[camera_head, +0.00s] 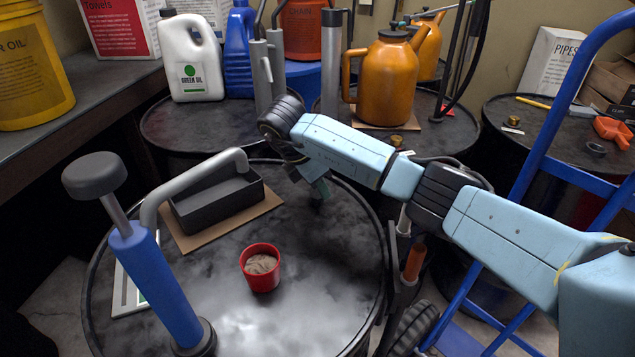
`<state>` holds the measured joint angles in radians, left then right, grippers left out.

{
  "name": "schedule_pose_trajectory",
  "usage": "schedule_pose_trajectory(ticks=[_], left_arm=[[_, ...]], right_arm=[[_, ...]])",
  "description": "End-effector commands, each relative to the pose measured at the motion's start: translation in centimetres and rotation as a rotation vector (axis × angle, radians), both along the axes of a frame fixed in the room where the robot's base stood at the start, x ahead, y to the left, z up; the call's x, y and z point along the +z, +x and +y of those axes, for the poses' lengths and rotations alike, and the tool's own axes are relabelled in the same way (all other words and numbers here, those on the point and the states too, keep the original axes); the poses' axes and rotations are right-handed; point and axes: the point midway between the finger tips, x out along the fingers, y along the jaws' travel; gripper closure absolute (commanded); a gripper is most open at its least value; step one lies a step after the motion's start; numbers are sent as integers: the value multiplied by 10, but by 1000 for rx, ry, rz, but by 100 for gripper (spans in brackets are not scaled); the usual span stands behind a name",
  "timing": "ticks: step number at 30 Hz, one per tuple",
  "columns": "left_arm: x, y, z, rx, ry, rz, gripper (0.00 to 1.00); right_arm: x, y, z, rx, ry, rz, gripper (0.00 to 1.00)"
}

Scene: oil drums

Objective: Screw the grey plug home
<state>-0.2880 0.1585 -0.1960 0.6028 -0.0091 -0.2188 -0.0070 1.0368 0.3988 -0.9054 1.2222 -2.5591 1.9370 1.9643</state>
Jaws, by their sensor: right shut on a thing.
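My right arm reaches in from the right over the near black drum (225,320). My right gripper (319,190) points down at the drum's top near its far right rim, beyond the red cup. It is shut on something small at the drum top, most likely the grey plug. The fingers and wrist hide it, so I cannot see how it sits or any thread. My left gripper is not in view.
On the near drum stand a blue hand pump (158,285), a dark grey tray (217,207) on cardboard and a red cup (261,268). Behind are an orange oil can (386,85) and white jug (191,60). A blue hand truck (550,125) stands right.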

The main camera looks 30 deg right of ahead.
Motion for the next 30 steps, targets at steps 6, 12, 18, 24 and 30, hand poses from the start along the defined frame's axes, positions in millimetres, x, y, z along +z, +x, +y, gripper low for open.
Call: schedule_pose_trajectory(ticks=[6,12,18,24,30], left_arm=[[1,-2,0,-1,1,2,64],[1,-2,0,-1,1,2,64],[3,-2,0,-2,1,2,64],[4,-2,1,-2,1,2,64],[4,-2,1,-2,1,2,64]], right_arm=[[-2,-1,0,-96,0,5,92],[-2,-1,0,-99,1,6,92],[-1,-1,1,-338,1,7,92],[-2,-1,1,-602,0,7,92],[-3,-2,1,-646,-1,6,92]])
